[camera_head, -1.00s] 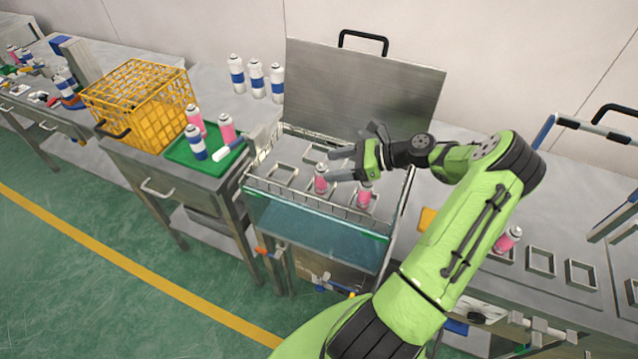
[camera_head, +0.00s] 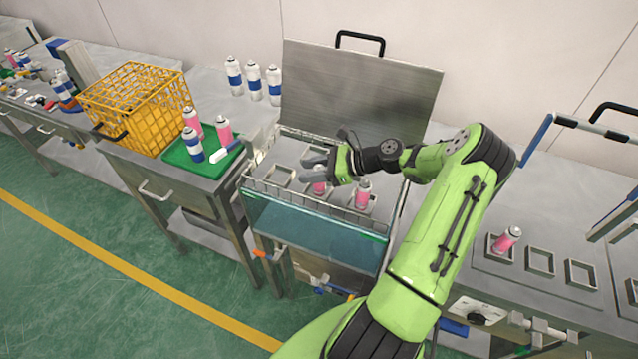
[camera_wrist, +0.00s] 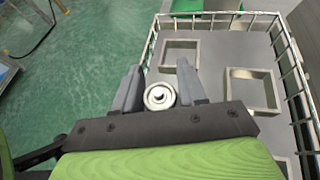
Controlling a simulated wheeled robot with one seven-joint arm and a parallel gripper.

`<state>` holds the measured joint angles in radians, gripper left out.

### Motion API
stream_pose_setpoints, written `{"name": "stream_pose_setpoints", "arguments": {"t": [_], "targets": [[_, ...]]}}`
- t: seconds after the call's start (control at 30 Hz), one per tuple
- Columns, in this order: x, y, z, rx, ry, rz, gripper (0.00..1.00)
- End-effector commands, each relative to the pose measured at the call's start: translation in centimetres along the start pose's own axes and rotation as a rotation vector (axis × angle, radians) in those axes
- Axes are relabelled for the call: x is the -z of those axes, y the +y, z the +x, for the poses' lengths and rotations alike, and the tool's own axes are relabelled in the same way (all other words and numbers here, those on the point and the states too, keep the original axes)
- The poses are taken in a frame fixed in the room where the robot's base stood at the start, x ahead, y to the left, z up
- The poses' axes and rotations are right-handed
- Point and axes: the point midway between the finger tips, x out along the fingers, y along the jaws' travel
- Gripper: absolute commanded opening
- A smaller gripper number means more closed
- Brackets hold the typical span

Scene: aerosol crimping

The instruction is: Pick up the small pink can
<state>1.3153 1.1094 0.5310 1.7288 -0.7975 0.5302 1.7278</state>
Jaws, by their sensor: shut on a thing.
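A small pink can (camera_head: 319,187) stands upright at the front of the wire-railed rack. My gripper (camera_head: 318,168) has its fingers around the upper part of this can and is shut on it. In the wrist view the can's round silver top (camera_wrist: 159,97) sits between the two grey fingers; its body is hidden below. A second pink can (camera_head: 363,193) stands in the rack just right of the gripper, apart from it.
The rack (camera_head: 265,188) has a thin wire rail and square holders (camera_wrist: 251,90). A raised metal lid (camera_head: 360,90) stands behind it. A green tray (camera_head: 178,157) with cans and a yellow basket (camera_head: 135,105) lie left. Another pink can (camera_head: 507,239) stands on the right bench.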

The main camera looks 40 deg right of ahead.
Motion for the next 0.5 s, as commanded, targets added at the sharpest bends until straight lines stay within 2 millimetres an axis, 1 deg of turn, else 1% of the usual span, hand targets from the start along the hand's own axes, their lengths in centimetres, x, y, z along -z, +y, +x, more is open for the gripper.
{"name": "stream_pose_setpoints", "arguments": {"t": [0.03, 0.07, 0.1, 0.33, 0.43, 0.5], "targets": [[0.0, 0.0, 0.0, 0.000, 0.000, 0.000, 0.07], [0.0, 0.0, 0.0, 0.000, 0.000, 0.000, 0.02], [0.0, 0.0, 0.0, 0.000, 0.000, 0.000, 0.00], [-0.1, 0.0, -0.1, 0.000, -0.001, -0.001, 0.00], [-1.3, -0.1, -0.6, 0.001, 0.000, -0.003, 0.00], [-2.9, 0.0, -1.3, 0.001, 0.001, -0.005, 0.00]]}}
